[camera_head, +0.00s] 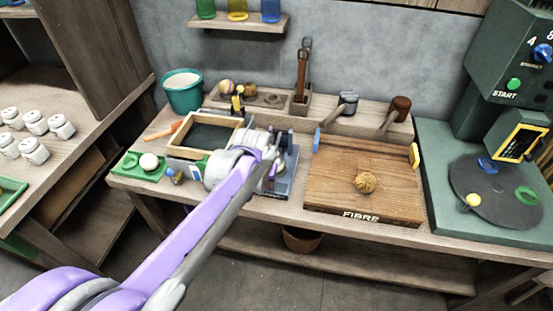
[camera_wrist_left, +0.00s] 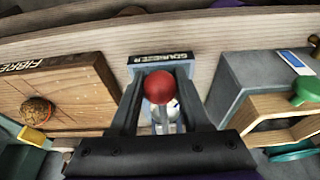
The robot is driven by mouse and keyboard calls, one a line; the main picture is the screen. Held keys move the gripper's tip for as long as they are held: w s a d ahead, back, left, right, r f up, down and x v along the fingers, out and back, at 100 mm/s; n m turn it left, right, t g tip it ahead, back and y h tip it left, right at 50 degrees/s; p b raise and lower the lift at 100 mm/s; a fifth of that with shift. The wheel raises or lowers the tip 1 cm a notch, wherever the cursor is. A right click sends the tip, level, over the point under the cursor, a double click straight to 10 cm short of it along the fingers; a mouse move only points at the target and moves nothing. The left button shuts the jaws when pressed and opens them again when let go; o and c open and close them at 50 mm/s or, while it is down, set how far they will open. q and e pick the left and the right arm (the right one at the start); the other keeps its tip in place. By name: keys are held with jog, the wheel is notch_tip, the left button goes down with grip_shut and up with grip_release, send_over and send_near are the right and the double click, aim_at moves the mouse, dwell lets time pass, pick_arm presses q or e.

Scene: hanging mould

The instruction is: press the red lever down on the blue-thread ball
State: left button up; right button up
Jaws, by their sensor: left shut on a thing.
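The lever's round red knob (camera_wrist_left: 158,87) sits between the fingers of my left gripper (camera_wrist_left: 158,78) in the left wrist view, and the gripper is shut on it. The lever belongs to the blue-grey squeezer (camera_wrist_left: 160,66), whose front carries a label. In the head view my left gripper (camera_head: 272,150) is over the squeezer (camera_head: 289,177) and hides the knob. A pale ball-like thing (camera_wrist_left: 174,106) shows partly behind the knob; I cannot make out blue thread on it. My right gripper is not in view.
Right of the squeezer in the head view is the FIBRE board (camera_head: 335,195) with a brown fibre ball (camera_head: 365,182). A turntable machine (camera_head: 500,205) stands far right.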

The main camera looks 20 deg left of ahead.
pick_arm(q)
jog(key=o, duration=1.3)
jog(key=shift+c, duration=0.2)
jog(key=shift+r, duration=0.1)
jog(key=p+v, duration=0.6)
jog(key=v, duration=0.1)
jog(key=shift+r, duration=0.4)
jog(key=shift+s, duration=0.15)
